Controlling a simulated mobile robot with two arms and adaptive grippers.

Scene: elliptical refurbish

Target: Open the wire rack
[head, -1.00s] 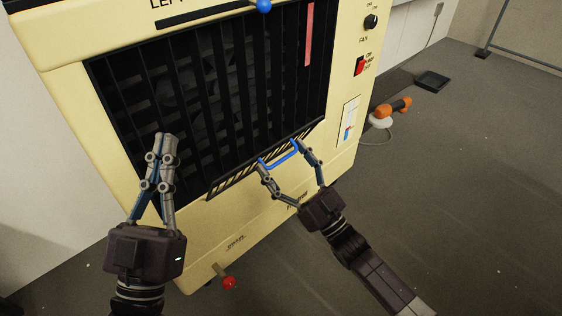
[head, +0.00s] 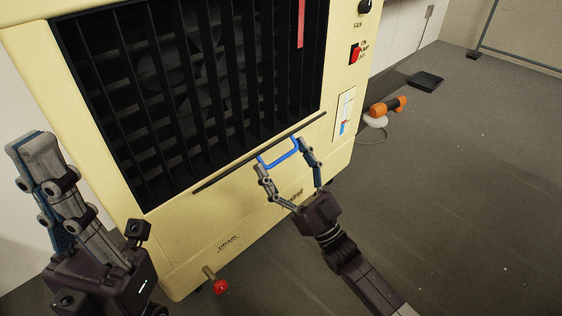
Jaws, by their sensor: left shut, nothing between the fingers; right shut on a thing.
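The wire rack (head: 232,169) shows as a thin dark bar on the front of the cream cooler, just below its grille. A blue handle (head: 280,160) is fixed to the bar near its right part. My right gripper (head: 282,156) is shut on the blue handle, with one finger at each end of it. The rack's slats cannot be made out from this angle. My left gripper (head: 35,150) is shut and empty at the left edge of the view, apart from the cooler's rack.
The cream cooler (head: 290,205) has a dark slatted grille (head: 190,90), a red switch (head: 355,54) and a red drain knob (head: 221,287). An orange tool (head: 388,106) and a black tray (head: 426,81) lie on the floor at right. The right floor is otherwise clear.

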